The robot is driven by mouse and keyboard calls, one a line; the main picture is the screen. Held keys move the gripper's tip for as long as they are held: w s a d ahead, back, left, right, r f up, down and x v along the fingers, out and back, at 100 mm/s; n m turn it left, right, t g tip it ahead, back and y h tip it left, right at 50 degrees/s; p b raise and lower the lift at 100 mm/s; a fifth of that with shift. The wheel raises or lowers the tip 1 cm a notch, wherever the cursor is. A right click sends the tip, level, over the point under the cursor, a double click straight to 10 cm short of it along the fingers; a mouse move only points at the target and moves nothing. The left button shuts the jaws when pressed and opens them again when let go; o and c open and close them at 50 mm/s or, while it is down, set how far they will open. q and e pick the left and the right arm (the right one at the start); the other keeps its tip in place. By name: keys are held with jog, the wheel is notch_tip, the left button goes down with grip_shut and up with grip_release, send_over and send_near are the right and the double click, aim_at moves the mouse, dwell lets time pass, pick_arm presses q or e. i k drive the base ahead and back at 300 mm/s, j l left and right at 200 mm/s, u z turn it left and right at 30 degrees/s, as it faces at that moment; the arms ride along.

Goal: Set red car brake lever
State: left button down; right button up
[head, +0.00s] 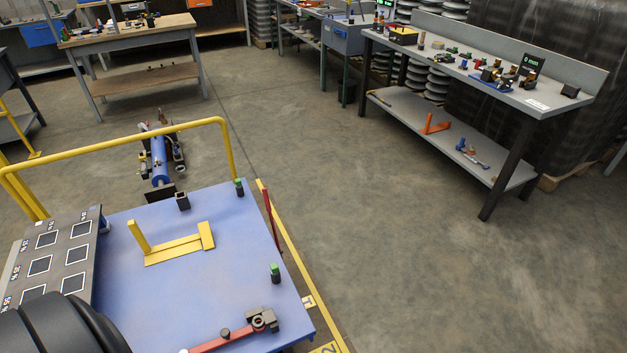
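A blue-topped car (205,285) with a yellow rail (120,140) stands at the lower left. A thin red lever (271,216) stands at the car's right edge, leaning slightly; its lower end is at or behind the deck edge. A separate red bar (225,341) with a dark clamp-like end lies along the deck's front, partly cut by the frame. I cannot tell for certain which red part is the brake lever. Neither of my grippers shows. A black rounded part at the bottom left looks like my own body.
A yellow bracket (175,248), small green-topped posts (275,271) and a marked grey panel (55,255) are on the car. A blue cylinder device (159,160) is behind it. A workbench (480,85) stands at the right. The middle floor is clear.

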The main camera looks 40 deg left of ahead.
aim_at(265, 192)
jog(key=i+u, duration=0.1)
jog(key=i, duration=0.6)
jog(key=i+l+u, duration=0.1)
jog(key=i, duration=0.6)
jog(key=i+l+u, duration=0.1)
jog(key=i+u, duration=0.2)
jog(key=u, duration=0.15)
jog(key=i+l+u, duration=0.2)
jog(key=u, duration=0.3)
jog(key=i+l+u, duration=0.25)
jog(key=u, duration=0.2)
jog(key=i+l+u, duration=0.15)
jog(key=l+u, duration=0.3)
jog(key=i+l+u, duration=0.15)
jog(key=l+u, duration=0.65)
jog(key=l, duration=0.25)
jog(key=l+u, duration=0.4)
jog(key=l, duration=0.15)
